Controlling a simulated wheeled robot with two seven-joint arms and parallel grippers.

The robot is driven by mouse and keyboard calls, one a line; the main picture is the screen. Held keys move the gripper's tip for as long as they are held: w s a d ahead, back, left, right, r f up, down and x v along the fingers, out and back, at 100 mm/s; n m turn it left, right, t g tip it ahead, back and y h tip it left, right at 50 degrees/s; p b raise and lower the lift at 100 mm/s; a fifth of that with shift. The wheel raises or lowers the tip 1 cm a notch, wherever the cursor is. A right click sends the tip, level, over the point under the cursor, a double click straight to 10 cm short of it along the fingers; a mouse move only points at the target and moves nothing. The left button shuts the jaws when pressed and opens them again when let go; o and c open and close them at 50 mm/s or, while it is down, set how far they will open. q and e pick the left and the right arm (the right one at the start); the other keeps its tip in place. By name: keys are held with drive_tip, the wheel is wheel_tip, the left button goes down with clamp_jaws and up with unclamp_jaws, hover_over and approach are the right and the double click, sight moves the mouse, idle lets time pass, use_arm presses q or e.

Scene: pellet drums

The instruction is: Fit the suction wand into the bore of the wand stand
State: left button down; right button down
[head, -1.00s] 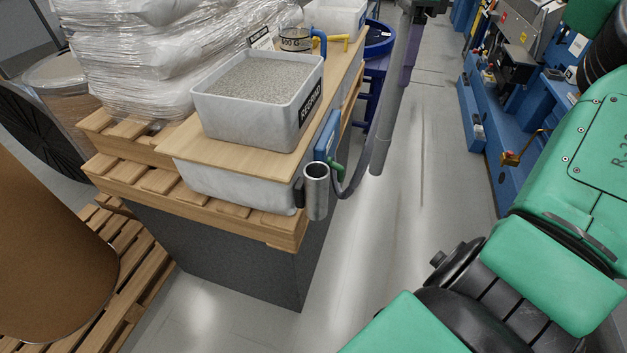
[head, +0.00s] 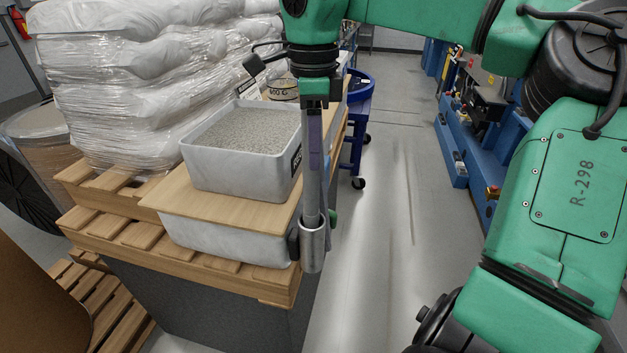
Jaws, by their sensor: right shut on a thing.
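The wand stand (head: 313,256) is a short metal cylinder with an open top, fixed at the front right corner of the pallet stack. The wand's lower end meets the stand's mouth and appears to be inside the bore; its tip is hidden, so I cannot tell how deep it sits. My left gripper is out of view.
A grey bin of pellets (head: 240,150) stands on a wooden board (head: 165,198) left of the wand. Wrapped sacks (head: 150,90) are stacked behind. A blue wheeled drum dolly (head: 357,130) stands beyond. The floor right of the stand is clear up to blue machinery (head: 452,145).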

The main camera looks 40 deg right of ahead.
sight(315, 179)
wheel_tip(315, 179, down, 6)
drive_tip(key=shift+s+d+f+p, duration=0.1)
drive_tip(key=shift+f+p, duration=0.05)
drive_tip(key=shift+p, duration=0.3)
drive_tip(key=shift+f, duration=0.35)
drive_tip(key=shift+c, duration=2.2)
unclamp_jaws()
drive_tip(key=shift+r, duration=0.15)
wheel_tip(315, 179, up, 12)
drive_tip(key=b, duration=0.1)
drive_tip(key=shift+b, duration=0.3)
